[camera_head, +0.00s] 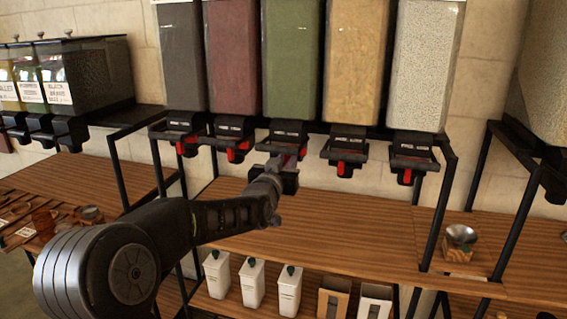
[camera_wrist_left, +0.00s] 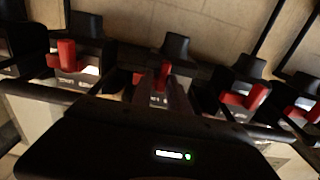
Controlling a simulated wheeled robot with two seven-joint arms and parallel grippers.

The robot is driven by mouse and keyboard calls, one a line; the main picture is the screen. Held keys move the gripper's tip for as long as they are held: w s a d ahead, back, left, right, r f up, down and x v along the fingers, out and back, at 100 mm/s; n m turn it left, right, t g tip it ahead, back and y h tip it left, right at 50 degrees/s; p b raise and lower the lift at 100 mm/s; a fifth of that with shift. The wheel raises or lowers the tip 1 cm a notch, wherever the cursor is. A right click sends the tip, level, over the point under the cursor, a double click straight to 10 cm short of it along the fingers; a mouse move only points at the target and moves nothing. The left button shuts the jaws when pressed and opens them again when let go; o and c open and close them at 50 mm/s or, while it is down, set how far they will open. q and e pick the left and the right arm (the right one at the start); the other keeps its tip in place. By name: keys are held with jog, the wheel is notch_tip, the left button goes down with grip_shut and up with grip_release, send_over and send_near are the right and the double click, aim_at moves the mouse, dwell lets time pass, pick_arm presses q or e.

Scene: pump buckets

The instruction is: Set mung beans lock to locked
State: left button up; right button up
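The mung beans dispenser (camera_head: 292,60) is most likely the middle bin with green contents; its label is too small to read. Its red lock lever (camera_wrist_left: 165,72) shows in the left wrist view at the fingers, and is mostly hidden by my gripper in the head view. My left gripper (camera_head: 286,161) reaches up to the front of this dispenser's outlet. In the left wrist view its fingers (camera_wrist_left: 165,92) are close together at the red lever. I cannot tell whether they grip it or only touch it. My right gripper is in neither view.
Neighbouring dispensers with red levers stand close on both sides, at the reddish bin (camera_head: 233,55) and the yellow bin (camera_head: 355,60). The wooden shelf (camera_head: 340,225) below is clear. White canisters (camera_head: 252,283) stand lower down. A metal bowl (camera_head: 461,237) is at right.

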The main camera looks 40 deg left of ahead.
pick_arm(q)
jog(key=shift+o, duration=0.7)
jog(key=shift+d, duration=0.2)
jog(key=shift+o, duration=0.9)
jog(key=shift+a, duration=0.1)
jog(key=b+v, duration=0.1)
jog(key=v, duration=0.6)
jog(key=shift+s+b, duration=0.35)
jog(key=shift+b, duration=0.05)
